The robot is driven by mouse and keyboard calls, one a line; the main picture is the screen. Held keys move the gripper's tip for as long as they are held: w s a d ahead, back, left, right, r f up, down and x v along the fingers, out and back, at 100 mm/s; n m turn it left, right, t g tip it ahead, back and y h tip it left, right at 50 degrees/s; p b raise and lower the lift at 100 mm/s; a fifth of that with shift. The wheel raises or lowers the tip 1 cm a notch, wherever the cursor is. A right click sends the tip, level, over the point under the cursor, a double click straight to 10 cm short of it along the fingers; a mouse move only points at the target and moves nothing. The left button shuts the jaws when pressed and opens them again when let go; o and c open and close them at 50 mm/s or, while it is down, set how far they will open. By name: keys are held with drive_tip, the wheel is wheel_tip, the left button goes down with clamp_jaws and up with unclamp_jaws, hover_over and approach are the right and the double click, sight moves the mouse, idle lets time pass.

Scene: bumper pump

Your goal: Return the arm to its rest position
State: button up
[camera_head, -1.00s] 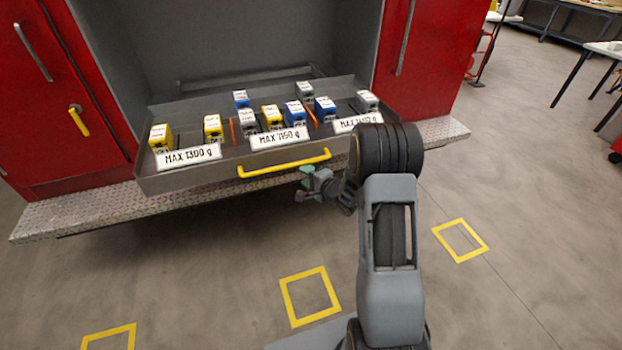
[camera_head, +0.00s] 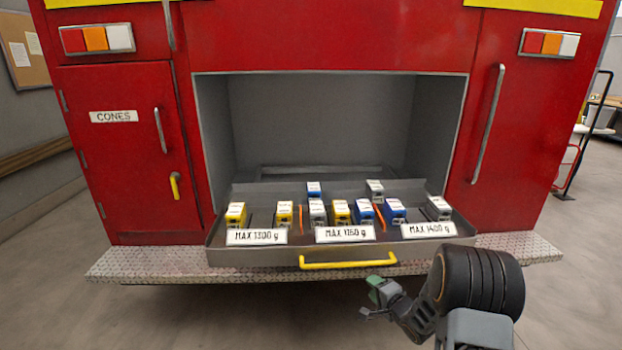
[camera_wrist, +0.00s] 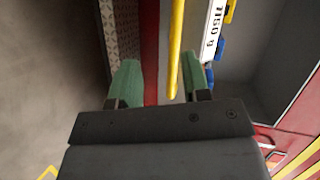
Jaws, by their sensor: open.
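My gripper (camera_head: 372,296) is at the lower right of the head view, in front of the drawer and below its front. In the wrist view its two green fingertips (camera_wrist: 158,82) stand apart with nothing held between them. The yellow drawer handle (camera_wrist: 175,45) shows beyond the fingers, nearer the right one; I cannot tell the distance. The grey drawer (camera_head: 290,258) is pulled out of the red truck, with the handle (camera_head: 348,264) along its front. My arm is bent, its dark elbow-like joint at the right.
The drawer holds several yellow, blue and grey blocks (camera_head: 341,211), split by orange dividers (camera_head: 379,217). Labels read MAX 1300 g (camera_head: 256,237), MAX 1150 g (camera_head: 345,233) and MAX 1400 g (camera_head: 429,230). A diamond-plate bumper (camera_head: 150,265) juts out below. Floor in front looks clear.

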drive_tip(key=s+d+f+n+g+h, duration=0.3)
drive_tip(key=d+f+h, duration=0.1)
drive_tip(key=f, duration=0.1)
drive_tip(key=s+d+r+n+g+h+p, duration=0.1)
drive_tip(key=s+r+n+g+h+p, duration=0.25)
drive_tip(key=s+r+g, duration=0.35)
drive_tip(key=s+a+r+n+p, duration=0.2)
drive_tip(key=s+a+r, duration=0.1)
drive_tip(key=s+r, duration=0.2)
drive_tip(key=s+a+r+n+y+p, duration=0.1)
drive_tip(key=s+a+r, duration=0.3)
drive_tip(key=r, duration=0.6)
drive_tip(key=s+a+r+n+y+p, duration=0.1)
drive_tip(key=s+a+r+n+p, duration=0.2)
drive_tip(key=s+r, duration=0.4)
drive_tip(key=shift+s+a+r+p, duration=0.35)
drive_tip(key=shift+a+r+p, duration=0.15)
drive_tip(key=shift+a, duration=0.25)
